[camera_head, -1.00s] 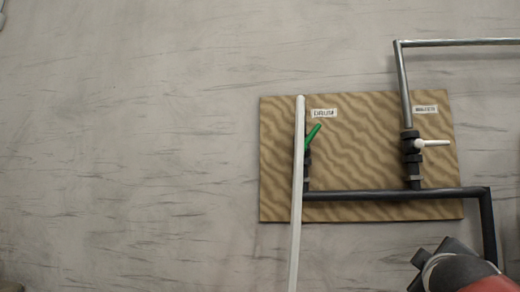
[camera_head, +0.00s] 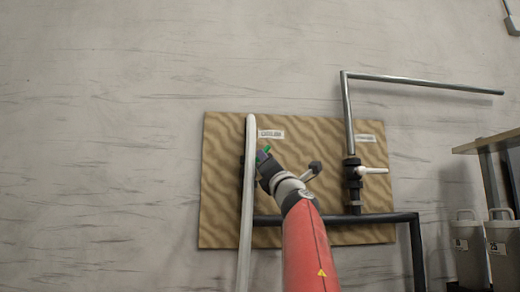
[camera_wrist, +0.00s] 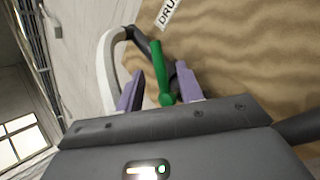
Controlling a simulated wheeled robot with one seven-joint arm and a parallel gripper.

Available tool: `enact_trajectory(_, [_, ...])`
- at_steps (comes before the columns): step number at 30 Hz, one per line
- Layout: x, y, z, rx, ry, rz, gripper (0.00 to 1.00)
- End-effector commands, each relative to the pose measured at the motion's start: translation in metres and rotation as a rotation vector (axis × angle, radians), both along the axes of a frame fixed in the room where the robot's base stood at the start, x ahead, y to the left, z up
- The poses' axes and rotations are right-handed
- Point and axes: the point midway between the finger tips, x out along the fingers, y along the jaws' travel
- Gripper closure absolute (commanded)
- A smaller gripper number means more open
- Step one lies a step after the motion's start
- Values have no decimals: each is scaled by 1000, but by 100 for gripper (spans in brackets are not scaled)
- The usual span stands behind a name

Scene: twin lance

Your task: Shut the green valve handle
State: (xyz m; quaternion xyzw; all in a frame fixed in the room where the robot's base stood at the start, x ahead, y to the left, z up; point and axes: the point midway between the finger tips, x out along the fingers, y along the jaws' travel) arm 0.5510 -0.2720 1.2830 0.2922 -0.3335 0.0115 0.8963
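The green valve handle (camera_wrist: 161,72) shows in the wrist view, slanting down between the two purple fingers of my gripper (camera_wrist: 159,78). The fingers are apart, with a visible gap on each side of the handle. In the head view my gripper (camera_head: 264,163) is at the left valve and hides most of it; only small green bits show there. The valve's dark body (camera_wrist: 142,42) lies behind the handle in the wrist view. A white pipe (camera_head: 247,200) stands just left of my gripper and curves over at its top in the wrist view (camera_wrist: 106,62).
The wood-grained board (camera_head: 222,190) carries a second valve with a white handle (camera_head: 372,170) on the right. A dark pipe (camera_head: 385,218) runs along the bottom; a grey metal pipe (camera_head: 425,84) rises above. A shelf (camera_head: 490,141) and white containers (camera_head: 468,245) stand at right.

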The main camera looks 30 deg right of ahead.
Motion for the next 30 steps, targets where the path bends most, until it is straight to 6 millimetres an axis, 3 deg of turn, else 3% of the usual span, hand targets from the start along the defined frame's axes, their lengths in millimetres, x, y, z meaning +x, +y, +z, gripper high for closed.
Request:
enact_trajectory(1, [7, -2, 11, 0, 1, 1, 63])
enact_trajectory(6, [21, -5, 20, 2, 0, 1, 63])
enact_trajectory(19, [27, -6, 21, 3, -2, 1, 63])
enact_trajectory(27, [26, -6, 21, 3, -2, 1, 99])
enact_trajectory(30, [26, -6, 21, 3, -2, 1, 100])
